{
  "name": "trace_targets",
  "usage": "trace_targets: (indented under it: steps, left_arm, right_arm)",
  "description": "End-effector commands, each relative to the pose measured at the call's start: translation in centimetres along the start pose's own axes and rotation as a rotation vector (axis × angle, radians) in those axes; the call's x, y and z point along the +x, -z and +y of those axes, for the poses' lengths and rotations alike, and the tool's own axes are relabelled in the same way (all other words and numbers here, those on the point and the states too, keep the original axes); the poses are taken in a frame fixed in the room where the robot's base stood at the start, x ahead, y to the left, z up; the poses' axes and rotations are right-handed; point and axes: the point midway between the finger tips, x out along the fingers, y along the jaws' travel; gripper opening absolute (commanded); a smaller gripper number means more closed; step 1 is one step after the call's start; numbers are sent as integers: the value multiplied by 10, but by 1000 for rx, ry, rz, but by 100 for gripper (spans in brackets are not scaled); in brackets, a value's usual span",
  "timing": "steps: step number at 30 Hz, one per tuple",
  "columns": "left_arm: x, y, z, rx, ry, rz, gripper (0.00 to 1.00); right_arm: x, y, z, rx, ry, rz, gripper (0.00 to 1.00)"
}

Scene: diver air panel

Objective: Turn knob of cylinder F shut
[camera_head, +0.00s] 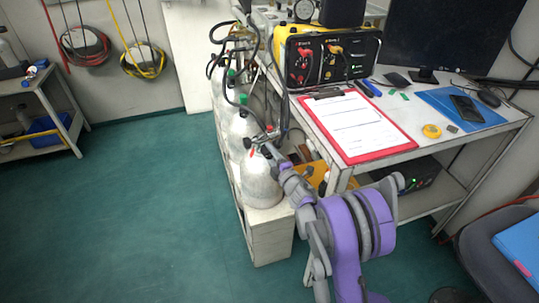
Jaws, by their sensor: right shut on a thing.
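A row of white gas cylinders stands in a rack left of the table. My right arm reaches from the lower right to the valve of the nearest cylinder (259,184). My right gripper (264,149) is shut at the top of this cylinder, apparently on its knob, which the fingers mostly hide. A small red part (251,152) shows beside the fingers. Cylinders behind have green knobs (231,73) at their tops. No letter is readable on any cylinder, so I cannot tell from marks which is F. My left gripper is not in view.
Dark hoses (283,95) hang close to the cylinder valves. The table beside them carries a yellow-cased panel (325,59), a red clipboard (400,152) and a monitor (450,35). The green floor (130,200) at left is clear. A chair (490,235) stands at lower right.

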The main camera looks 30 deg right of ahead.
Motion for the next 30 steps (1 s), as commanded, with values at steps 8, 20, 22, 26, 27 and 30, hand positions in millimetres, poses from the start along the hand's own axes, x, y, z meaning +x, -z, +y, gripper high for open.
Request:
trace_targets:
  steps: [8,20,22,26,27,30]
  left_arm:
    - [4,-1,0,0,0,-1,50]
    - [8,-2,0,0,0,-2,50]
    - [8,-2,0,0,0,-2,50]
    - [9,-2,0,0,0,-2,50]
    - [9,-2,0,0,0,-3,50]
    - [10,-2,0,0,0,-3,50]
  right_arm:
    - [0,-1,-1,261,-1,9,0]
    - [0,-1,-2,640,-3,24,0]
    - [0,-1,-2,707,-4,26,0]
    - [0,-1,-2,830,-4,31,0]
    - [0,-1,-2,868,-5,33,0]
    - [0,0,-2,964,-5,37,0]
